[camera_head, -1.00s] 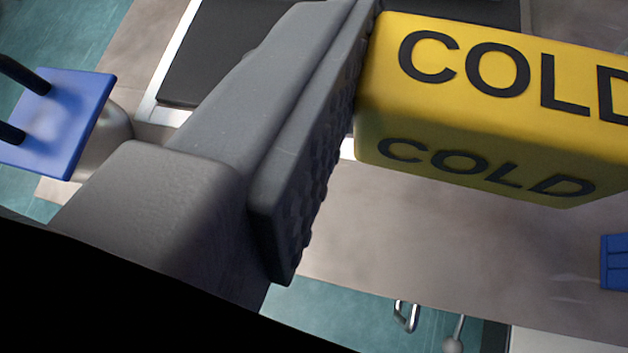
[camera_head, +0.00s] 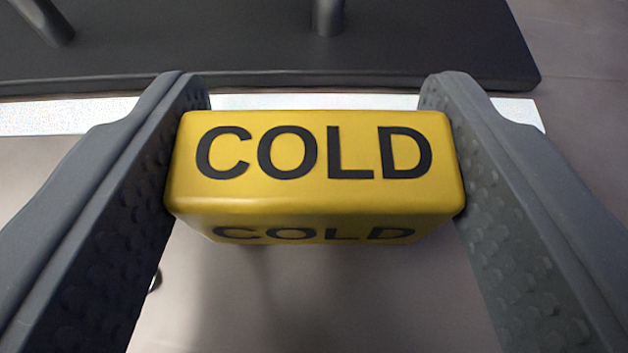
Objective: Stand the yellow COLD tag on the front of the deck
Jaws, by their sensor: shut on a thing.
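The yellow COLD tag (camera_head: 315,195) is a block with black COLD lettering on its top and on its near face. It is in the middle of the head view. My gripper (camera_head: 315,165) is shut on it, one ridged grey finger pressed to each end. Beyond the tag is a dark flat slab (camera_head: 420,45), which looks like the deck, with a white strip (camera_head: 60,115) along its near edge. The tag overlaps the white strip in the picture. I cannot tell whether its underside touches anything.
Two grey posts rise from the dark slab, one at the upper left (camera_head: 45,20) and one at the top middle (camera_head: 328,15). A bare grey-brown surface (camera_head: 300,305) lies on the near side of the strip. A small dark object (camera_head: 154,281) shows beside the left finger.

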